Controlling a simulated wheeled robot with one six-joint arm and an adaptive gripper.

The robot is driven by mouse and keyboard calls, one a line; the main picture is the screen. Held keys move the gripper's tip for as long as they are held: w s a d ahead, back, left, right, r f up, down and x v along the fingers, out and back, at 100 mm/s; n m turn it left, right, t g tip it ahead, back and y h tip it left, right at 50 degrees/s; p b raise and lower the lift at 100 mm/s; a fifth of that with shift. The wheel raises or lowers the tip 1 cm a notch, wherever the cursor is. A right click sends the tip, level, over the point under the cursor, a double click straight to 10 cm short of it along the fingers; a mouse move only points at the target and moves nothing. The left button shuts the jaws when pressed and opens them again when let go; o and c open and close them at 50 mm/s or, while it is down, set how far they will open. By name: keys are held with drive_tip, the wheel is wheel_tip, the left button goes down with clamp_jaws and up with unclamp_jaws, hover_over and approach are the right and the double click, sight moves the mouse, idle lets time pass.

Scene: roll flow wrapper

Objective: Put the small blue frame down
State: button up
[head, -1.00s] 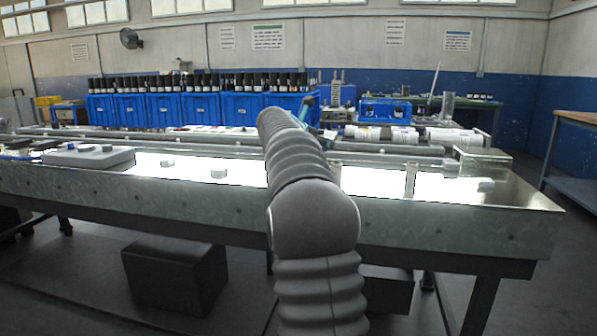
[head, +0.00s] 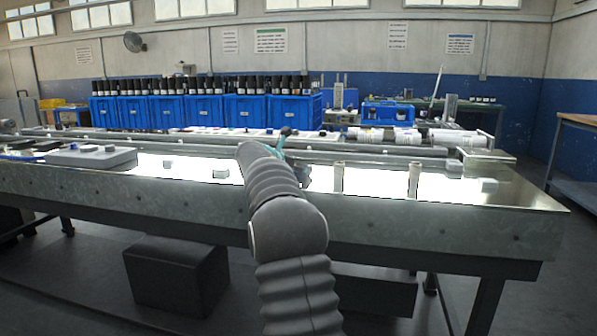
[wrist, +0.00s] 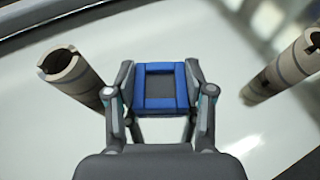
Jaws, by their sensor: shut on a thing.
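The small blue frame (wrist: 160,69) shows in the wrist view as a blue rim around a dark centre. It sits between the fingertips of my gripper (wrist: 160,86), which is shut on it. Below and around it is the bright, glossy top of the bench (wrist: 235,50); whether the frame touches that surface I cannot tell. In the head view my gripper (head: 294,155) is over the lit bench top, partly hidden behind my arm. The blue frame cannot be made out there.
Two upright tubes (head: 339,177) (head: 413,179) stand to the right of my gripper. In the wrist view a tube (wrist: 75,75) stands on each side. Small grey pieces (head: 221,173) lie to the left. Rollers and white rolls (head: 384,137) lie behind.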

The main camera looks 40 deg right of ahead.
drive_tip(key=o, duration=1)
drive_tip(key=shift+f, duration=0.1)
drive_tip(key=shift+a+r, duration=0.15)
drive_tip(key=shift+r, duration=0.1)
drive_tip(key=v, duration=1.1)
drive_tip(key=shift+s+a+r, duration=0.2)
drive_tip(key=shift+a, duration=0.1)
